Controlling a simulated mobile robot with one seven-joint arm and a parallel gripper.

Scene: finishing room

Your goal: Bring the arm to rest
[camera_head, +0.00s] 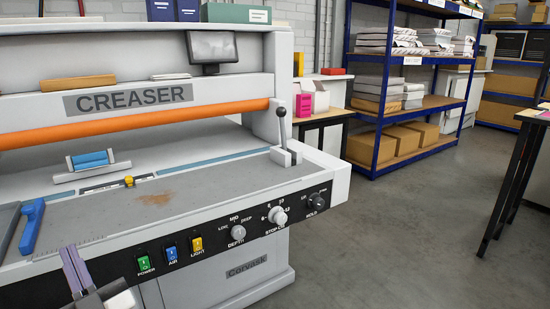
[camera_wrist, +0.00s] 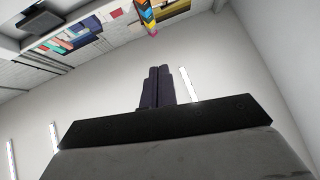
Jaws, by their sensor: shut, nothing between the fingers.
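My gripper (camera_head: 72,268) shows at the lower left of the head view, in front of the creaser's front edge, with its fingers pointing up. Its two dark fingers are together with nothing between them. In the wrist view the gripper (camera_wrist: 159,70) also points up, toward a pale wall and ceiling. It touches nothing that I can see. Most of my arm is outside the head view.
The creaser (camera_head: 240,188) fills the left, with a lever (camera_head: 282,125), knobs and lit switches (camera_head: 170,254). A blue-handled tool (camera_head: 32,226) lies on its bed. Blue shelving (camera_head: 378,128) stands behind. A dark table (camera_head: 520,160) is at right. Grey floor (camera_head: 400,235) between is clear.

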